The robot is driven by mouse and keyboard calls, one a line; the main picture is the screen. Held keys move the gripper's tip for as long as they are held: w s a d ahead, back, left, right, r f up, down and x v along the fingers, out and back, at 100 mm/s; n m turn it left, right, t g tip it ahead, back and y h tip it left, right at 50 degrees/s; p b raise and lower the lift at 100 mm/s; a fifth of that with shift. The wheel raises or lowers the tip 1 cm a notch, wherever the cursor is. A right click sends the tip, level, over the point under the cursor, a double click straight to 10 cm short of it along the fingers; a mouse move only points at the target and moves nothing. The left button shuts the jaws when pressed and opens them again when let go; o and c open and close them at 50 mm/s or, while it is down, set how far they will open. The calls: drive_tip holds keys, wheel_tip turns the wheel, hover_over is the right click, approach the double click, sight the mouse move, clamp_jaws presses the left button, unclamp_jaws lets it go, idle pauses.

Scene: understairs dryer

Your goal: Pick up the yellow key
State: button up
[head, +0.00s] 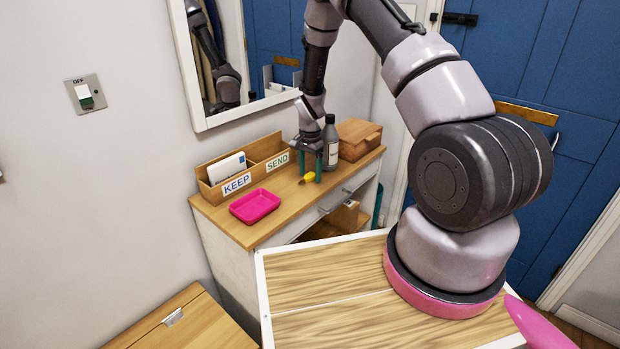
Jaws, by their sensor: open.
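The yellow key (308,177) lies on the wooden top of the cabinet, between the pink tray and the grey bottle. My gripper (310,176) points down right at the key, with its teal fingers on either side of it in this view. The fingers are apart and the jaws are open. I cannot tell whether they touch the key or how far above the top the fingertips are. The fingers partly hide the key.
A pink tray (255,206) and a wooden organiser (207,189) labelled KEEP and SEND stand left of the key. A grey bottle (331,145) and a wooden box (358,139) stand close on the right. A mirror (193,75) hangs behind. The cabinet top (262,233) has bare room in front.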

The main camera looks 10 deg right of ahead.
clamp_jaws()
drive_tip(key=shift+r, duration=0.15)
